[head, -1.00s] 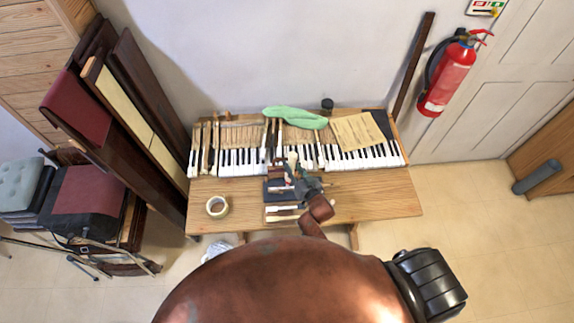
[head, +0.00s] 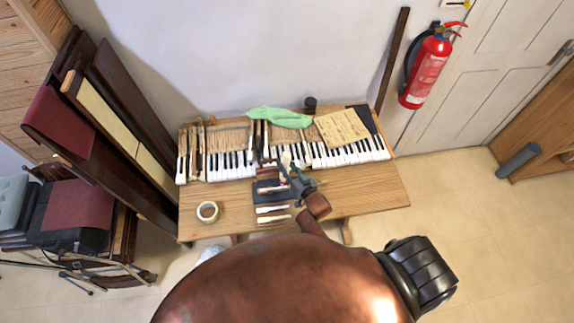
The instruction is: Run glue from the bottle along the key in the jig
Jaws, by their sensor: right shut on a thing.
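The dark jig (head: 261,193) sits on the wooden bench in front of the piano keys. A pale key (head: 270,188) lies across it, partly hidden by my right gripper. My right gripper (head: 288,172) reaches in from the lower right and is shut on a small whitish bottle (head: 286,158) above the right side of the jig. The bottle looks roughly upright; its nozzle is too small to make out, and I cannot tell whether it touches the key. My left gripper is not in view.
Loose keys (head: 272,209) lie in front of the jig. A tape roll (head: 208,212) is at the front left. The bench's right front (head: 370,192) is clear.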

